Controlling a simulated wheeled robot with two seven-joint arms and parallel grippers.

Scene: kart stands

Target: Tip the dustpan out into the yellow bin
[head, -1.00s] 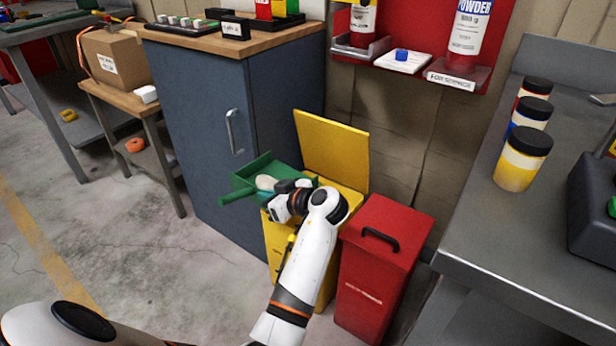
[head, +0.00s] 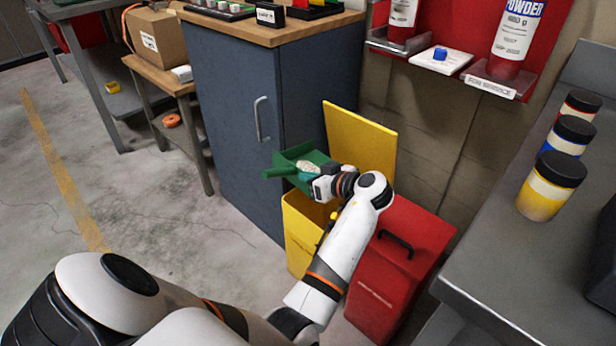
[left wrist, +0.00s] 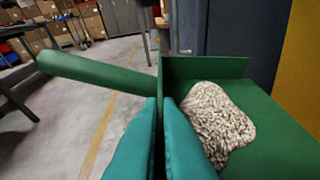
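The green dustpan (head: 282,166) is held above the back left of the yellow bin (head: 299,232), in front of the blue cabinet. A heap of pale pellets (left wrist: 216,118) lies in the pan; it also shows in the head view (head: 308,166). The bin's yellow lid (head: 360,145) stands open at its back, and its mouth is partly hidden by my arm. My left gripper (left wrist: 160,125) has its teal fingers shut on the dustpan's side wall. The green handle (left wrist: 95,73) points left. My right gripper is out of view.
A red bin (head: 400,270) with a closed lid stands right of the yellow one. The blue cabinet (head: 235,130) is close behind and left of the dustpan. A grey bench (head: 520,260) with paint jars is at the right. The floor at left is clear.

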